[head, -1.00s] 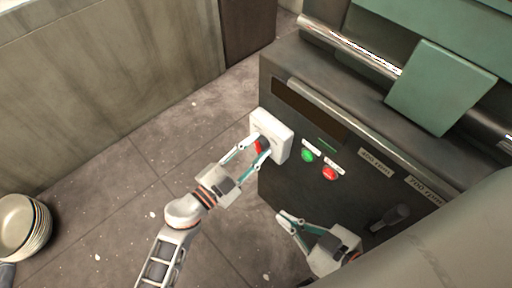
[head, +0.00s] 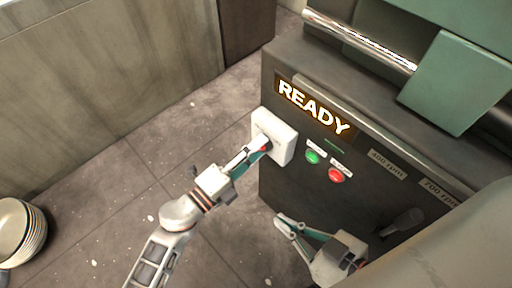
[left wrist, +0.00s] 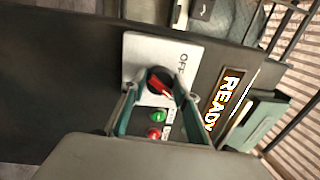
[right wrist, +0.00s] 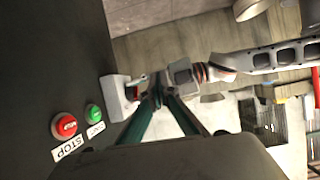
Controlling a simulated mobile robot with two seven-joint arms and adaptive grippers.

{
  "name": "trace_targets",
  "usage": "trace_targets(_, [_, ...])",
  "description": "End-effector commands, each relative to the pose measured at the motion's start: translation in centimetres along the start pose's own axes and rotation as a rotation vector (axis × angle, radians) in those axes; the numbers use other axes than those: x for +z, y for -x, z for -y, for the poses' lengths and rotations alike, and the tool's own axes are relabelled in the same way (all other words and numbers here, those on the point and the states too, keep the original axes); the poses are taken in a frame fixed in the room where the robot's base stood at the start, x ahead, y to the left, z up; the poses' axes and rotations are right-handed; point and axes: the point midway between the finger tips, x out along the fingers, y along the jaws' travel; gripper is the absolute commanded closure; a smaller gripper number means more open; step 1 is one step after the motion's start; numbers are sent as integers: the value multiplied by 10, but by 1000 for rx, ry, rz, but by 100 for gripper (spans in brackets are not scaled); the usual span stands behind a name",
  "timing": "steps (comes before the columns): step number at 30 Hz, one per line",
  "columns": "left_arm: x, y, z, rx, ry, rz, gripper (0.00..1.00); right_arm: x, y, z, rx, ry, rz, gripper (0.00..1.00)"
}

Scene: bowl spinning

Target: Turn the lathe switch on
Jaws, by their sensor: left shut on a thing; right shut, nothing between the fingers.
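The lathe switch is a white box (head: 275,132) with a red and black rotary knob (left wrist: 160,82) on the lathe's dark front. The word OFF is printed on its plate in the left wrist view (left wrist: 190,55). My left gripper (head: 264,147) is at the knob and shut on it; its fingers stand on either side of the knob in the left wrist view. In the head view the gripper hides most of the knob. The display (head: 313,106) is lit and reads READY. My right gripper (head: 279,222) is shut and empty, below the switch and apart from it.
A green button (head: 313,157) and a red STOP button (head: 336,175) sit right of the switch. A dark lever (head: 402,222) is farther right, below speed labels. Stacked bowls (head: 20,232) stand at far left.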

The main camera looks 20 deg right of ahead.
Motion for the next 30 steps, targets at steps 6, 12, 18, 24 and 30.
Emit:
trace_targets(6, [0, 0, -2, 0, -108, -8, 92, -2, -2, 4, -8, -13, -8, 100])
trace_targets(12, [0, 0, -1, 0, -161, -11, 92, -5, -3, 4, -8, -16, -18, 100])
trace_targets(18, [0, 0, -1, 0, -178, -13, 92, -9, -4, 3, -6, -16, -26, 100])
trace_targets(24, [0, 0, 0, 0, -180, -13, 92, -9, -4, 2, -5, -15, -25, 100])
trace_targets(30, [0, 0, -1, 0, -179, -13, 54, -6, -2, 2, -4, -16, -18, 100])
